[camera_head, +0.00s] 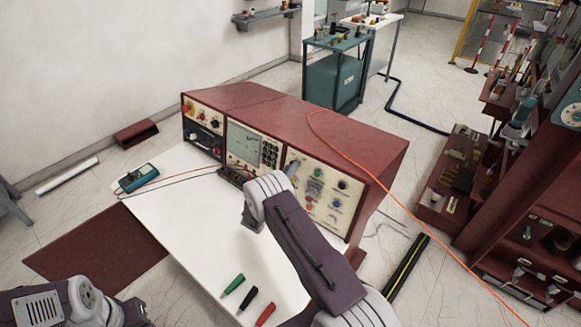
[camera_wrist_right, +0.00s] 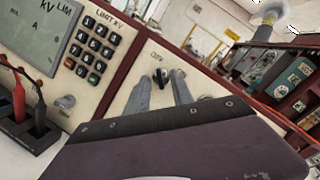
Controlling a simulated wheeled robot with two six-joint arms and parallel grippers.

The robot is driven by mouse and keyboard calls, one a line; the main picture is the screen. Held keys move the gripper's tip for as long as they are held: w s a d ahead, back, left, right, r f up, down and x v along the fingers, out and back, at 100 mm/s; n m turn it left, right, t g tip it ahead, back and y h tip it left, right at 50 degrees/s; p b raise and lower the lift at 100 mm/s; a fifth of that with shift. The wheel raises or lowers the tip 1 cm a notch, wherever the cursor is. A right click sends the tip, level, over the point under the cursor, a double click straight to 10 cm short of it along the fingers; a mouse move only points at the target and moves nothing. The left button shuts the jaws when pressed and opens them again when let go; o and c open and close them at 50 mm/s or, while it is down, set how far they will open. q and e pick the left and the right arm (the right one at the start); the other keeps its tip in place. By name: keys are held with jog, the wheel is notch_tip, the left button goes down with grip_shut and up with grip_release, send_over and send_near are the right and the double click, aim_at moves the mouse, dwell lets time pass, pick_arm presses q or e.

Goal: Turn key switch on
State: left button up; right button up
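The red console's right-hand cream panel (camera_head: 326,199) faces my right arm. In the right wrist view a small dark key switch (camera_wrist_right: 161,77) shows on this panel, under a small label. My right gripper (camera_head: 292,168) is at the upper left of the panel and hides the switch in the head view. In the wrist view its two grey fingers (camera_wrist_right: 162,88) stand apart, one on each side of the switch, apparently not closed on it. My left gripper (camera_head: 133,312) is only partly visible at the bottom left, and its fingers cannot be made out.
A white table (camera_head: 185,217) carries the console, a teal multimeter (camera_head: 138,178), and green, black and red probes (camera_head: 248,298). A keypad (camera_wrist_right: 92,50) and a display are left of the panel. An orange cable (camera_head: 390,192) runs over the console to the floor.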

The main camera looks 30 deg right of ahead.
jog(key=shift+w+d, duration=0.25)
jog(key=shift+d, duration=0.2)
grip_shut()
jog(key=shift+f, duration=0.1)
jog(key=shift+w+a+m+g+h+b, duration=0.15)
jog(key=shift+m+g+h+b, duration=0.75)
jog(key=shift+m+b, duration=2.7)
jog(key=shift+w+m+g+h+b, duration=0.15)
jog(key=shift+m+g+b, duration=1.4)
jog(key=shift+m+b, duration=2.05)
jog(key=shift+w+a+m+g+h+b, duration=0.1)
jog(key=shift+m+g+h+b, duration=0.8)
jog(key=shift+m+b, duration=2.65)
jog(key=shift+m+g+y+p, duration=0.35)
jog(key=shift+m+g, duration=0.2)
jog(key=shift+m, duration=0.1)
